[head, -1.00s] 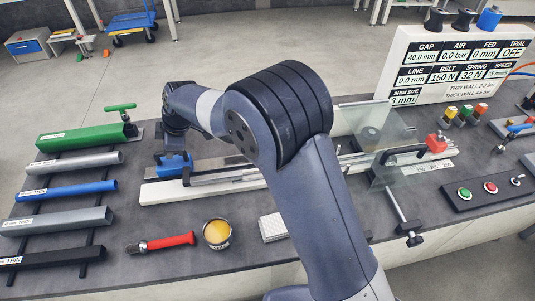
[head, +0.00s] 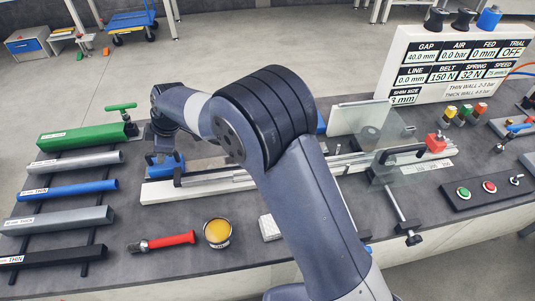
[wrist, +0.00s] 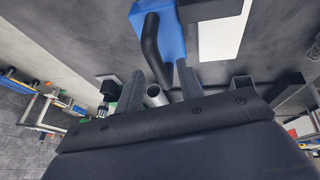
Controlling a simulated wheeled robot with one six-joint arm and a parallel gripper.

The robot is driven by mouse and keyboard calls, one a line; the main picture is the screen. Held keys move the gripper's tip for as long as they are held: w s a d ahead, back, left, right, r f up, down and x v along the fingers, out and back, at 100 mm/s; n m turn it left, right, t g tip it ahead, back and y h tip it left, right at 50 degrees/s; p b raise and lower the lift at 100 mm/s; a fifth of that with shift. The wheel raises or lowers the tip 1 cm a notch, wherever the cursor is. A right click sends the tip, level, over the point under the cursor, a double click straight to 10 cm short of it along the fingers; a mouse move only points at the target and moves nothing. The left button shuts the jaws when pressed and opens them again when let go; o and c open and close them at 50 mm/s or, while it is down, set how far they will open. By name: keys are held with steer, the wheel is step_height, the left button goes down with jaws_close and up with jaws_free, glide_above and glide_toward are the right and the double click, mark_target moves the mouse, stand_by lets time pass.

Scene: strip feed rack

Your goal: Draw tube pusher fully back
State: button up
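The tube pusher is a blue block (head: 165,164) with a black handle, at the left end of the pale rail (head: 215,183). In the wrist view its blue body (wrist: 168,22) shows at top centre, and the black bent handle (wrist: 152,45) reaches down between my grey fingers. My gripper (wrist: 161,70) looks open, with its fingers well apart. The handle lies close to the right finger, with a gap towards the left finger; contact is unclear. In the head view my wrist is above the pusher and the fingers cannot be made out.
A clear guard (head: 400,160) and push buttons (head: 464,194) are at right.

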steer(key=p+v, duration=0.1)
steer(key=v, duration=0.5)
steer(key=shift+p, duration=0.35)
stand_by(0.3)
steer(key=b+x, duration=0.2)
steer(key=x, duration=0.4)
steer(key=shift+f, duration=0.3)
steer(key=shift+w+d+r, duration=0.15)
steer(key=shift+d+r, duration=0.05)
steer(key=shift+d, duration=0.35)
steer(key=shift+w+d+r, duration=0.1)
steer(key=shift+d+r, duration=0.05)
steer(key=shift+d, duration=0.4)
steer(key=shift+a, duration=0.1)
